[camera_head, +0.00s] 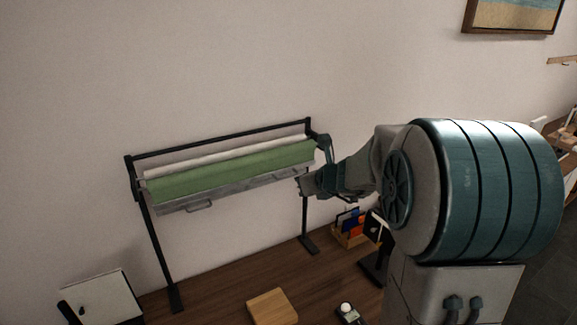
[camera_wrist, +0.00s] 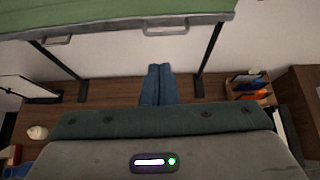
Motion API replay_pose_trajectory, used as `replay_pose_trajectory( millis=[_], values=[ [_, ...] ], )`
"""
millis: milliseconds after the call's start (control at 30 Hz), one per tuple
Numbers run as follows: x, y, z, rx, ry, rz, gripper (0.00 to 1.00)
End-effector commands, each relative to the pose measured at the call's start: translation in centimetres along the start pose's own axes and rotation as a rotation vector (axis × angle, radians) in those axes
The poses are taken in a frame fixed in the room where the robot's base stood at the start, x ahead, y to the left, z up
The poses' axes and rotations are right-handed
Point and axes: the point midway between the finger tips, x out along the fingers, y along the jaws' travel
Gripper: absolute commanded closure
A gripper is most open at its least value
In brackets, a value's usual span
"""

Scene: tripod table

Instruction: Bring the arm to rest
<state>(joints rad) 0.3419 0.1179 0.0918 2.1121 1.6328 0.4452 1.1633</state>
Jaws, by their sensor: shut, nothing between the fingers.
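My gripper (camera_head: 306,185) is at the right end of a black-framed stand, close to its right upright in the head view. I cannot tell from there whether it touches the stand. In the wrist view my gripper's two dark blue fingers (camera_wrist: 158,72) lie side by side, shut, with nothing between them. My arm reaches in from the right, and its large teal joint hides part of the table.
The stand (camera_head: 153,235) carries a green roll (camera_head: 230,170) and a grey bar with a handle (camera_head: 200,205). The wooden tabletop (camera_head: 225,285) holds a wooden block (camera_head: 272,306), an organizer box (camera_head: 347,237), a small dark device (camera_head: 347,312) and a white panel (camera_head: 103,300).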

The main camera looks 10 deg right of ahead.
Motion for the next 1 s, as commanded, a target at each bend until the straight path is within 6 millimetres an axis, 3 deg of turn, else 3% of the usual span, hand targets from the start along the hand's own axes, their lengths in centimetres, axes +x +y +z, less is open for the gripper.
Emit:
replay_pose_trajectory(
  millis=[167,267,400,533,733,900,1000],
  values=[
    [-1.7,3.8,-0.7,-0.300,0.018,0.082,1.00],
    [-3.5,7.1,-2.0,-0.602,0.037,0.163,1.00],
    [-6.5,11.2,-4.8,-1.044,0.063,0.291,1.00],
    [-9.4,13.9,-8.2,-1.443,0.088,0.414,1.00],
    [-14.0,15.7,-14.2,-2.030,0.136,0.624,1.00],
    [-17.4,15.1,-18.4,-2.439,0.190,0.806,1.00],
    [-18.7,14.5,-19.9,-2.596,0.219,0.889,1.00]
  ],
)
